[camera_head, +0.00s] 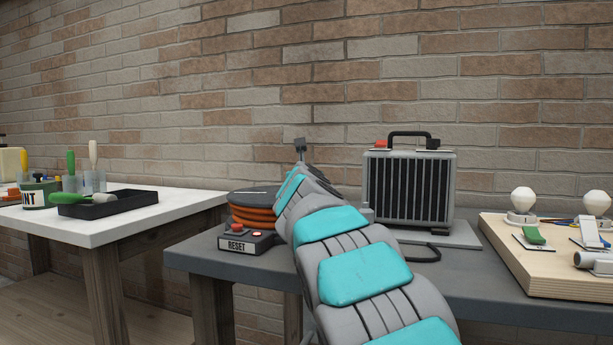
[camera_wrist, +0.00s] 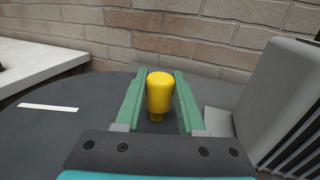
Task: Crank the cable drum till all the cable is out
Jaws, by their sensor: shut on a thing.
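The cable drum (camera_head: 252,207) stands on the dark grey table, with orange cable wound on it under a dark round top. My arm covers its right side in the head view. In the wrist view the drum's dark top (camera_wrist: 60,110) fills the left, with a white stripe on it. A yellow crank knob (camera_wrist: 159,92) stands upright between the green fingers of my gripper (camera_wrist: 159,98), which is shut on it. The gripper's fingertips are hidden behind my arm in the head view.
A box with a red button and a RESET label (camera_head: 238,246) sits before the drum. A grey finned unit with a black handle (camera_head: 408,185) stands close on the right. A wooden board with bulbs (camera_head: 540,270) lies farther right. A white table (camera_head: 120,228) is at left.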

